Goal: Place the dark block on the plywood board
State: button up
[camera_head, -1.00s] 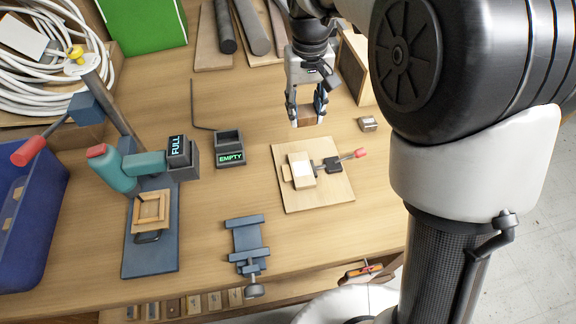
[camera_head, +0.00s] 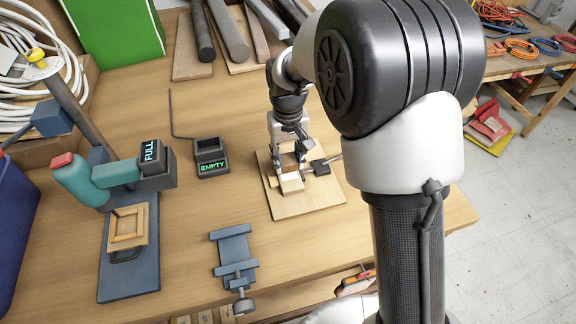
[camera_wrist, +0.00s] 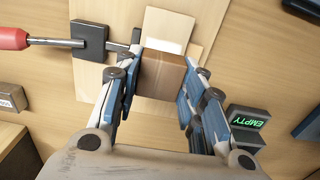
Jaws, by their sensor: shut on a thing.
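My gripper (camera_head: 289,163) is shut on the dark brown block (camera_wrist: 162,75), which sits between its two fingers in the wrist view. The plywood board (camera_head: 325,190) lies on the bench under my gripper, and its bare surface also shows in the wrist view (camera_wrist: 88,82). A pale block with a white label (camera_head: 291,184) sits on the board, close beside the held block. I cannot tell whether the held block touches the board.
A dark holder marked EMPTY (camera_head: 211,158) stands left of the board. A blue-based press (camera_head: 130,262) with a teal body and a FULL sign is farther left. A blue-grey vise (camera_head: 234,255) lies in front. Pipes and bars (camera_head: 232,35) lie at the back.

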jog(key=shift+f, duration=1.35)
jog(key=shift+f+b, duration=0.15)
jog(key=shift+b, duration=0.15)
jog(key=o, duration=1)
jog(key=shift+c, duration=0.2)
